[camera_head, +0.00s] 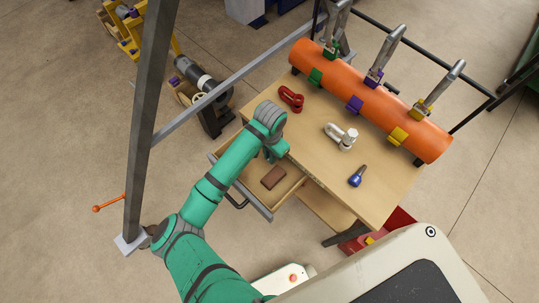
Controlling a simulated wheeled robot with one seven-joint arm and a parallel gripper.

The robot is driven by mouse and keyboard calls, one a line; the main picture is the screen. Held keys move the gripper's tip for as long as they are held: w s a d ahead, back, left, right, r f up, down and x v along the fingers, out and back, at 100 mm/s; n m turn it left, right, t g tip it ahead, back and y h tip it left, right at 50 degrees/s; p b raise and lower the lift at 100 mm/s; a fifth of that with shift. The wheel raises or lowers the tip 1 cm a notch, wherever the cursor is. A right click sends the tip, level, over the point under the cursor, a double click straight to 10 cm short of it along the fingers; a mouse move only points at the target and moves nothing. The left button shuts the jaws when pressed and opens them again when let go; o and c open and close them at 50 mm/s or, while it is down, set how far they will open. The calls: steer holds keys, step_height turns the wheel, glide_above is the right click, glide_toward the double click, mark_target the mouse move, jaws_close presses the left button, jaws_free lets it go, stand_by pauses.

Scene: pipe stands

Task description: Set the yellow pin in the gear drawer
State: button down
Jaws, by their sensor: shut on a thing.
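The gear drawer (263,205) is pulled out from the wooden table, with a brown block (272,177) lying in it. My gripper (270,156) is at the end of the green arm, above the back part of the drawer near the table edge. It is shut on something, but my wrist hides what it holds. I cannot make out a separate yellow pin. Yellow parts show at the right end of the orange pipe: a yellow block (398,137) and a yellow-based clamp (424,106).
On the table (312,150) lie a red shackle (291,98), a silver fitting (341,136) and a blue-handled tool (357,176). The orange pipe (370,95) lies along the back, with green and purple clamps. A grey post (150,115) stands left of my arm.

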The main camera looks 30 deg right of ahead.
steer(key=shift+w+d, duration=0.15)
steer(key=shift+d, duration=0.45)
steer(key=shift+w+a+f, duration=0.1)
steer(key=shift+f, duration=0.5)
steer(key=shift+f, duration=0.2)
steer(key=c, duration=1.8)
jaws_free()
steer(key=shift+w+a, duration=0.1)
steer(key=shift+w, duration=0.15)
